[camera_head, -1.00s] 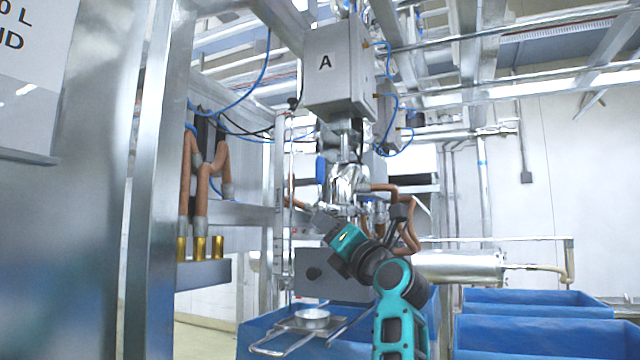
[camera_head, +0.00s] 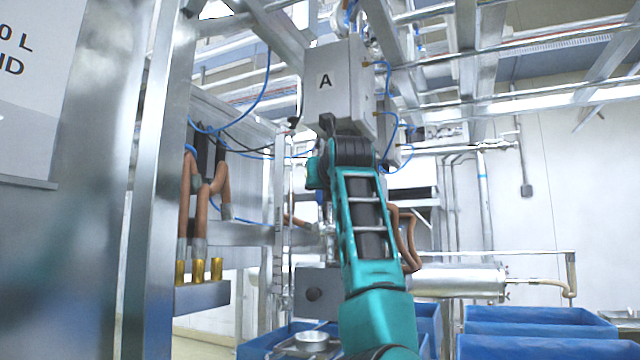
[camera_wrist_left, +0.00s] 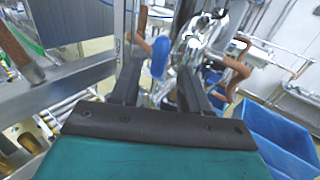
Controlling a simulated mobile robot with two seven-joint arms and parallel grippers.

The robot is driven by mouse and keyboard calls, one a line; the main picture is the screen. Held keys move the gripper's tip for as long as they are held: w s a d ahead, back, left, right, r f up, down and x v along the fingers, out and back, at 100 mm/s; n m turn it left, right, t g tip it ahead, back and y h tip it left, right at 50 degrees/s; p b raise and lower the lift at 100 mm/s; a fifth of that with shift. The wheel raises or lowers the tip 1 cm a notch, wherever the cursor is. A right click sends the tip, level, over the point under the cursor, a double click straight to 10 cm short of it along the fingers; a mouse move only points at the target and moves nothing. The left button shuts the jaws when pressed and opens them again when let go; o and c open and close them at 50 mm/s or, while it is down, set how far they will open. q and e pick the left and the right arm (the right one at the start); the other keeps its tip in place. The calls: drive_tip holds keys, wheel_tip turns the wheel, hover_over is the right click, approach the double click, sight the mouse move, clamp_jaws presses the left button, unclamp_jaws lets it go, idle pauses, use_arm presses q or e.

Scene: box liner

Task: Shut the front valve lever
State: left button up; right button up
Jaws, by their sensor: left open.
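The valve lever has a blue handle (camera_wrist_left: 160,57), upright in the left wrist view, just left of the shiny metal valve body (camera_wrist_left: 206,38). My left gripper (camera_wrist_left: 158,78) is open, with its two dark fingers pointing toward the valve. The blue handle appears between the fingers in the picture. I cannot tell whether it is within their reach, and no contact is clear. In the head view my teal arm covers most of the valve below the grey box marked A (camera_head: 338,85), and the gripper is hidden. My right gripper is not in view.
Brown hoses (camera_head: 408,240) hang right of my arm. A steel post (camera_head: 150,200) and a ledge with brass fittings (camera_head: 199,270) stand at the left. Blue bins (camera_head: 540,345) are at the lower right. Thin blue air lines hang around the box.

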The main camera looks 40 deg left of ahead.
sight(320, 204)
use_arm(q)
drive_tip(key=shift+p+x, duration=0.95)
drive_tip(key=shift+x, duration=2.2)
clamp_jaws()
